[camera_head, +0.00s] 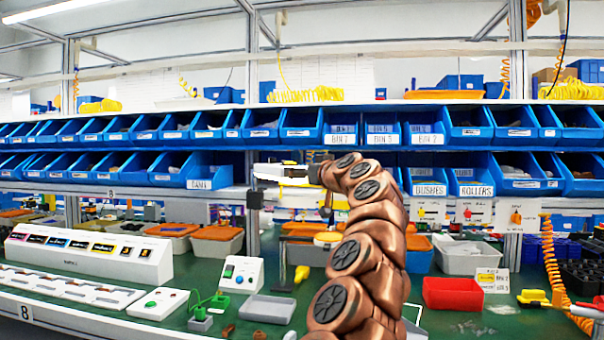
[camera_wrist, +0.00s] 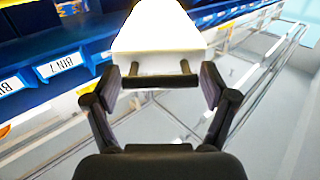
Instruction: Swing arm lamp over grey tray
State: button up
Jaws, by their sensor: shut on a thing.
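The lamp head (camera_wrist: 160,32) fills the top middle of the wrist view, with a glowing white face. A dark handle bar (camera_wrist: 160,82) on its near edge sits between the fingers of my gripper (camera_wrist: 161,88), which is shut on it. In the head view, my gripper (camera_head: 314,174) is partly hidden by my copper arm. A pale shape, likely the lamp head (camera_head: 281,171), shows just left of it, in front of the shelf edge. The lamp's own arm is hard to make out. The shallow grey tray (camera_head: 267,309) lies on the green bench, lower in the picture than the lamp head.
A red tray (camera_head: 453,294) and grey bin (camera_head: 469,262) are on the right. Blue bins (camera_head: 345,134) line the shelves above.

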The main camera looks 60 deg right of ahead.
jog(key=shift+s+d+r, duration=0.25)
jog(key=shift+s, duration=0.2)
jog(key=o, duration=1.5)
jog(key=shift+d+f, duration=0.1)
jog(key=shift+f, duration=0.1)
jog(key=shift+v, duration=5.95)
jog(key=shift+w, duration=0.15)
